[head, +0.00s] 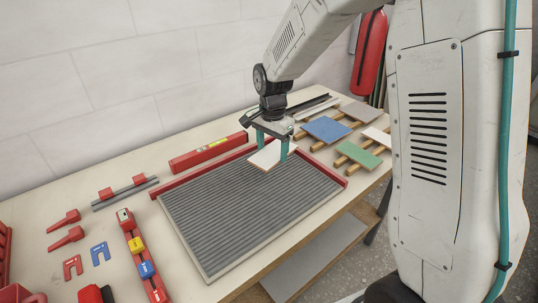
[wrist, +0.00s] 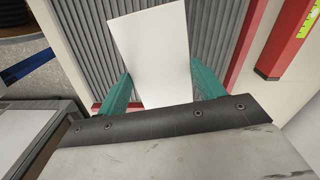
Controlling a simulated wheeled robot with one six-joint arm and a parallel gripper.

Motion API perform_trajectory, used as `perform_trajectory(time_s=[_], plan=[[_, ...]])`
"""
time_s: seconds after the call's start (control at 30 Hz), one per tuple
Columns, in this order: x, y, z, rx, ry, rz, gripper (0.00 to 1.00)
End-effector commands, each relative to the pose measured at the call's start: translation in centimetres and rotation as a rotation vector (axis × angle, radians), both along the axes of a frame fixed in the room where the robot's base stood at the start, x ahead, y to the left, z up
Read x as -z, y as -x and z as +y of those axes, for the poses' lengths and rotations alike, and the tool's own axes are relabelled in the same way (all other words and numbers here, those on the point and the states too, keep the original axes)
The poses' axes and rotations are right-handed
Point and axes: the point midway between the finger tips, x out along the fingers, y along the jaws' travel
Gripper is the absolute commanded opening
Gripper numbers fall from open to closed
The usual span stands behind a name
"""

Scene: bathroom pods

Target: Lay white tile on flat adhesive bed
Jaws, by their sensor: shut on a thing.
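The white tile (head: 265,156) is held in my gripper (head: 271,151), whose teal fingers are shut on its two sides. In the wrist view the white tile (wrist: 152,50) lies between the teal fingers (wrist: 160,92). The flat adhesive bed (head: 240,210) is a grey ribbed rectangle with red rails along its back and right edges. The tile is over the back right part of the bed, near the corner of the rails. I cannot tell whether it touches the bed. Ribs of the bed (wrist: 85,30) also show behind the tile in the wrist view.
A red spirit level (head: 208,152) lies behind the bed. Blue (head: 326,129), green (head: 359,157), grey and white tiles rest on wooden strips at the right. A red tool with coloured blocks (head: 142,257), clamps and wedges lie at the left.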

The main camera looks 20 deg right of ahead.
Motion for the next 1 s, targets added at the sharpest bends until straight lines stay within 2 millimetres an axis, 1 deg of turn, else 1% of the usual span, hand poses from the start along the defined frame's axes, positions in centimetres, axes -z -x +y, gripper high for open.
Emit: perform_trajectory(time_s=[0.03,0.1,0.2,0.37,0.7,0.9,1.0], plan=[[0.1,0.9,0.2,0.059,0.000,0.000,0.40],[0.4,1.6,0.4,0.131,0.000,0.000,0.40],[0.7,2.2,0.6,0.188,0.000,0.001,0.40],[1.7,2.3,0.6,0.204,0.000,0.001,0.40],[5.1,2.4,0.6,0.201,0.001,0.003,0.40],[6.3,2.3,0.6,0.200,0.000,0.001,0.40],[6.5,2.3,0.6,0.200,0.000,0.001,0.40]])
